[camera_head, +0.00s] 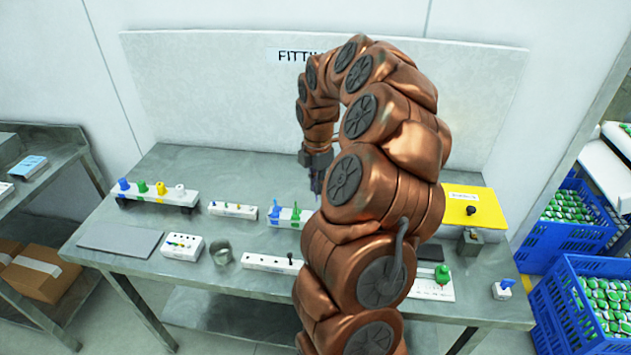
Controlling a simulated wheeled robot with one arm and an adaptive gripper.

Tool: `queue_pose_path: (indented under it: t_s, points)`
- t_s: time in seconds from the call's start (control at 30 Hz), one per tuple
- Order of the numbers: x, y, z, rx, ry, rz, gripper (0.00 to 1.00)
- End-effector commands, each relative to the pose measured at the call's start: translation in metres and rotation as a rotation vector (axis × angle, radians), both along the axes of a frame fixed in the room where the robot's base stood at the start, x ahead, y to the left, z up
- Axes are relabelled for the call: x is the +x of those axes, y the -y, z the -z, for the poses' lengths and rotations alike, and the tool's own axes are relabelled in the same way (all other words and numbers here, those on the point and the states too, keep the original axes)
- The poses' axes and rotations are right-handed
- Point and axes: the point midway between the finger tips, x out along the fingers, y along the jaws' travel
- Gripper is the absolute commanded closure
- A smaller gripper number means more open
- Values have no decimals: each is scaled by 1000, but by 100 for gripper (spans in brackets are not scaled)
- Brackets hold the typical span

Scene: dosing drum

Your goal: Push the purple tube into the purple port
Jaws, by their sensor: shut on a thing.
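My gripper (317,185) is at the end of my copper arm, which arches over the middle of the bench. It points down above the bench, behind the arm's lower links. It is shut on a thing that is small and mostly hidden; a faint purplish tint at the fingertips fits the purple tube. I cannot make out the purple port; my arm covers the middle right of the bench. I cannot tell whether the tube touches anything.
On the metal bench (160,225) stand a rack of coloured fittings (160,194), a small white strip (232,210), blue and green fittings (285,214), a white block (182,246), a metal cup (221,252) and a yellow panel (468,208). Blue crates (560,245) stand right.

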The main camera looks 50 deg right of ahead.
Motion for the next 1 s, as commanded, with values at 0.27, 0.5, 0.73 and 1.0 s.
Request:
queue_pose_path:
  t_s: [0.27,0.5,0.73,1.0]
  points:
    - [-1,0,19,2,-3,2,100]
    - [-1,-1,39,2,-4,0,100]
    - [0,-1,51,0,-1,0,100]
    - [0,0,51,0,-1,1,100]
